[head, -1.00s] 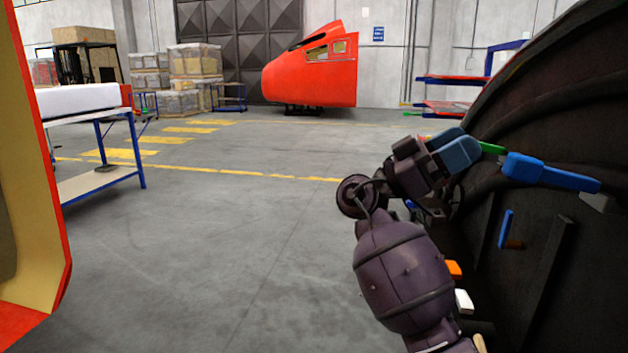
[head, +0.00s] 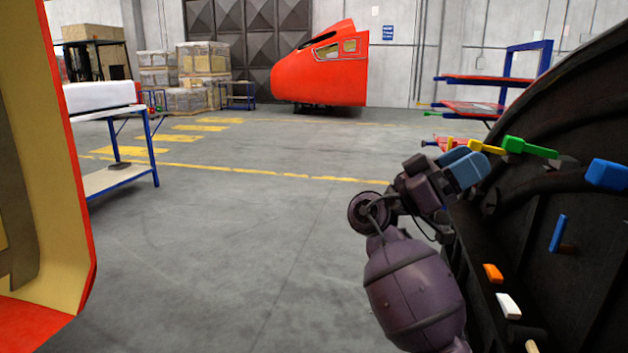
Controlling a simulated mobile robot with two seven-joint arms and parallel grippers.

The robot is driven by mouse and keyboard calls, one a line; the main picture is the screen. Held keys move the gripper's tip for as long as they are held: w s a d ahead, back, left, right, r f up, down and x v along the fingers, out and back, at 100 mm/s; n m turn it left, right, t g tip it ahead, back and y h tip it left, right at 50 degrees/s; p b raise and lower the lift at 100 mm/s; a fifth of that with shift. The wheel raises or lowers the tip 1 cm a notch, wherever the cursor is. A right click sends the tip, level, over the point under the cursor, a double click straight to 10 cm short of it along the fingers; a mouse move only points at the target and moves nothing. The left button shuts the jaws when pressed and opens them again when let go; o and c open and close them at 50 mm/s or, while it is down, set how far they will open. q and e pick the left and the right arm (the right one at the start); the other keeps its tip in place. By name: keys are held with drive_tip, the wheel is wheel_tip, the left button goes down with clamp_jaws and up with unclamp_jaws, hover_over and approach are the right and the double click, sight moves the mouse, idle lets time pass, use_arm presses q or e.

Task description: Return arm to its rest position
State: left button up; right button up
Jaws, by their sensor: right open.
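My right arm comes in from the bottom right. Its dark purple gripper (head: 465,165) has blue-padded fingers and is open, with nothing seen between the fingers. It is beside the left edge of a large dark curved shell (head: 530,210) and overlaps that edge in the picture; I cannot tell whether they touch. A green-handled piece (head: 528,147) and a yellow piece (head: 482,147) show close to the fingertips, and I cannot tell the gap in depth. My left arm and gripper are not in view.
The shell also carries blue (head: 607,174), orange (head: 493,273) and white (head: 508,306) pieces. A red and yellow panel (head: 60,180) fills the left edge. A blue-legged table (head: 120,178), stacked boxes (head: 158,78) and a red nosecone (head: 320,75) stand farther back. The middle floor is clear.

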drive_tip(key=s+d+f+n+t+y, duration=0.2)
drive_tip(key=d+f+n+t+y, duration=0.25)
drive_tip(key=f, duration=0.75)
drive_tip(key=s+d+f+n+t+y, duration=0.1)
drive_tip(key=f+n+t+y, duration=0.3)
drive_tip(key=f+n+t, duration=0.5)
drive_tip(key=s+d+f+n+t+y, duration=0.2)
drive_tip(key=d+f+n+y, duration=0.3)
drive_tip(key=f, duration=0.9)
drive_tip(key=s+a+f+n+g+y, duration=0.15)
drive_tip(key=s+f+y, duration=0.25)
drive_tip(key=s+f, duration=0.55)
drive_tip(key=s+a+f+n+g+y, duration=0.15)
drive_tip(key=s+f+y, duration=0.4)
drive_tip(key=s, duration=0.75)
drive_tip(key=s+a+r+m+y, duration=0.1)
drive_tip(key=s+a+y, duration=0.15)
drive_tip(key=s, duration=1.05)
use_arm(q)
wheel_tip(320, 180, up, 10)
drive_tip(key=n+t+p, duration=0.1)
drive_tip(key=p, duration=1.2)
use_arm(e)
wheel_tip(320, 180, up, 10)
drive_tip(key=m+t, duration=0.1)
drive_tip(key=shift+s+h, duration=0.15)
drive_tip(key=shift+h, duration=0.2)
